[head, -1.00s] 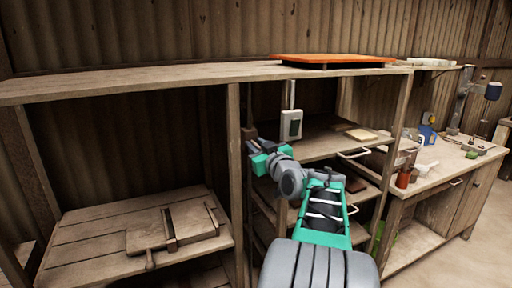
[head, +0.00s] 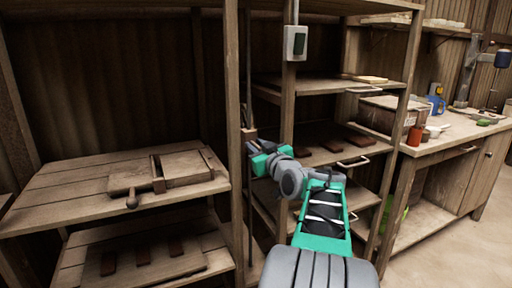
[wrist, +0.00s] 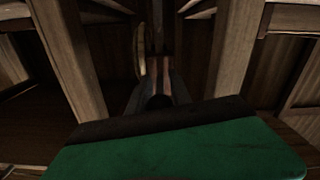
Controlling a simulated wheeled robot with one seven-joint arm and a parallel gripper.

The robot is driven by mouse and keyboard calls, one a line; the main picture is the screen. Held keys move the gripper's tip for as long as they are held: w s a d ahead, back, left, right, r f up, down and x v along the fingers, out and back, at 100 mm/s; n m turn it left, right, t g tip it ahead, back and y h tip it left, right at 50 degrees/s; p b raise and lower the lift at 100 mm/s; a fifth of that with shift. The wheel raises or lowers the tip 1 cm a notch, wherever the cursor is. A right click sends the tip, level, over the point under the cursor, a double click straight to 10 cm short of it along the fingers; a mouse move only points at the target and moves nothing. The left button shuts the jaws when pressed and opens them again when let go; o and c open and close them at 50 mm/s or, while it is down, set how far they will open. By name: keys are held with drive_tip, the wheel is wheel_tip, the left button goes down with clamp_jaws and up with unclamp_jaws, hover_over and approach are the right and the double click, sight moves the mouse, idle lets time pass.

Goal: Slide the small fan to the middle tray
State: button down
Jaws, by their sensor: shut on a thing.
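I see no small fan in either view. My gripper (head: 251,143) is at the left side of the wooden rack, close to an upright post. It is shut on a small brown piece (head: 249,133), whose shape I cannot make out. In the wrist view my gripper (wrist: 157,95) is dark, and the piece is hard to tell from the wood behind it. The rack on the right holds pull-out trays one above another. The middle tray (head: 353,162) has a pale handle and several dark brown tiles on it. The upper tray (head: 330,89) carries a pale tile.
A wooden press table (head: 60,190) with a hinged board stands at the left, with a lower shelf (head: 78,262) of brown tiles. A grey switch box (head: 295,43) hangs on a post. A workbench (head: 440,150) with a red jar stands right. Posts crowd my gripper.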

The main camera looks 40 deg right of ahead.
drive_tip(key=c, duration=1.2)
unclamp_jaws()
drive_tip(key=shift+o, duration=0.2)
drive_tip(key=shift+s+r, duration=0.1)
drive_tip(key=v, duration=0.7)
drive_tip(key=shift+s, duration=0.3)
drive_tip(key=shift+a, duration=0.15)
